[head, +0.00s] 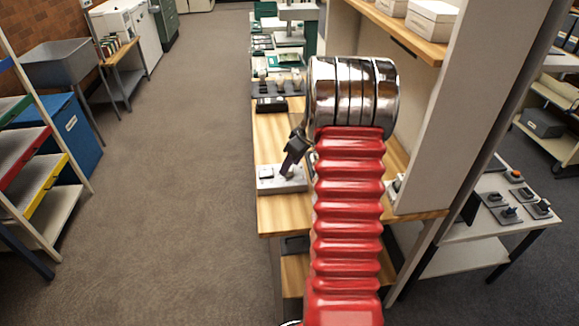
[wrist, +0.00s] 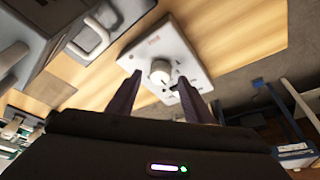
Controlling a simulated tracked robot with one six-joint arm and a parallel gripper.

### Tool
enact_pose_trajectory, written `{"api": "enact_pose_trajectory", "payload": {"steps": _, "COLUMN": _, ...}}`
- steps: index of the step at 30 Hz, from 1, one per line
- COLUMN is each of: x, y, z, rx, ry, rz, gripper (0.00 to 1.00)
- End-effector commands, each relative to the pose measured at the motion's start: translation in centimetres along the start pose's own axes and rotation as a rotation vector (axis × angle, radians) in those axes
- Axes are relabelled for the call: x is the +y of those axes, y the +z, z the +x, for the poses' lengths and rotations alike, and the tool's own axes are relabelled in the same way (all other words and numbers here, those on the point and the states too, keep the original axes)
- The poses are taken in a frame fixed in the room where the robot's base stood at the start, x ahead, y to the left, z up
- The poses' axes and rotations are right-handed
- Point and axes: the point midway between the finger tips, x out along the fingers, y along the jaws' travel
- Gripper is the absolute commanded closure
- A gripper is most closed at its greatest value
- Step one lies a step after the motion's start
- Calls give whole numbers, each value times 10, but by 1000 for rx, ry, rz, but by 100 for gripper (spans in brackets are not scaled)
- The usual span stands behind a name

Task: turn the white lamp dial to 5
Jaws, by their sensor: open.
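A pale control plate (head: 268,183) lies on the wooden bench top, near its front left corner in the head view. The number the dial points to is too small to read. My gripper (head: 288,171) is over the right part of the plate and hides some of it. In the wrist view my gripper (wrist: 159,77) is open, with the dial between its dark fingertips in the picture. I see no contact.
The wooden bench top (head: 268,215) has a grey upright panel (head: 450,110) on its right. Dark trays and small items (head: 271,104) stand farther back. A grey object with a handle (wrist: 92,38) is left of the plate in the wrist view. The floor at left (head: 170,180) is clear.

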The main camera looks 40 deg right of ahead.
Motion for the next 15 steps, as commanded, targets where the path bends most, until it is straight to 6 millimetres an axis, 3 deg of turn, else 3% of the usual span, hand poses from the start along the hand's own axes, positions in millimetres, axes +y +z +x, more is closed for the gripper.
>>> {"api": "enact_pose_trajectory", "payload": {"steps": 6, "x": 0, "y": 0, "z": 17, "rx": -1, "ry": -1, "rz": -1, "gripper": 54}}
{"api": "enact_pose_trajectory", "payload": {"steps": 15, "x": 0, "y": 0, "z": 18, "rx": 0, "ry": 0, "rz": -2, "gripper": 54}}
